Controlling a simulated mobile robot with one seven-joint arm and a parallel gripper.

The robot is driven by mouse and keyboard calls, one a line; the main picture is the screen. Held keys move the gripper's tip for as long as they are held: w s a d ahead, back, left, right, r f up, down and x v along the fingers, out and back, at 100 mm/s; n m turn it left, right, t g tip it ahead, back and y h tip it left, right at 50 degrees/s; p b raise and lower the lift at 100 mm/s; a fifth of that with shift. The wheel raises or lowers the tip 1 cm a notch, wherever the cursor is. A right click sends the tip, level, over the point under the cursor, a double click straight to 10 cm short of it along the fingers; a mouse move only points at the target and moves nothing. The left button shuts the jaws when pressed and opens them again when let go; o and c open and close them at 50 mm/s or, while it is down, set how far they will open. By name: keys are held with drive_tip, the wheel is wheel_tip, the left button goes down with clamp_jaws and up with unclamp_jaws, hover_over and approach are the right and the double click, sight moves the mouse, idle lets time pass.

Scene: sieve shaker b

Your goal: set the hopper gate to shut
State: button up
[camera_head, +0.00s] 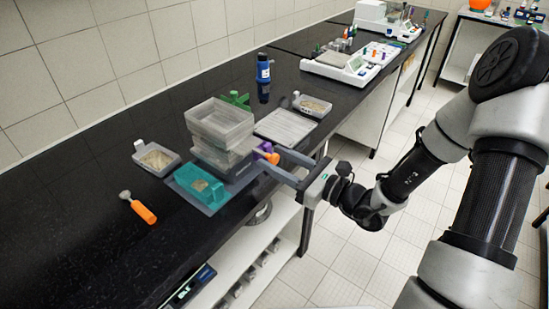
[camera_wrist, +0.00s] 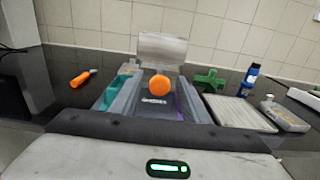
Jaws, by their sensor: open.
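An orange round knob (camera_head: 271,157) is at the front of the grey sieve shaker (camera_head: 240,170), beside a purple part (camera_head: 264,147). I cannot tell for sure whether the knob belongs to the hopper gate, or how the gate is set. My gripper (camera_head: 269,156) reaches in from the right at the shaker's front, with its two fingers apart around the knob. In the wrist view the orange knob (camera_wrist: 160,86) shows between the two open fingers; contact cannot be told. A stack of clear trays (camera_head: 220,120) stands on the shaker, and its upper tray (camera_wrist: 162,50) rises behind the knob.
A teal block (camera_head: 199,185) sits at the shaker's left front. The bench's left front is clear.

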sight(267, 154)
drive_tip(key=shift+w+a, duration=0.3)
drive_tip(key=shift+a, duration=0.05)
drive_tip(key=shift+c, duration=0.3)
clamp_jaws()
drive_tip(key=x, duration=0.5)
drive_tip(key=shift+r, duration=0.1)
drive_tip(key=shift+c, duration=1.4)
unclamp_jaws()
drive_tip(key=shift+w+a, duration=0.1)
drive_tip(key=o, duration=0.3)
drive_tip(key=shift+o, duration=0.2)
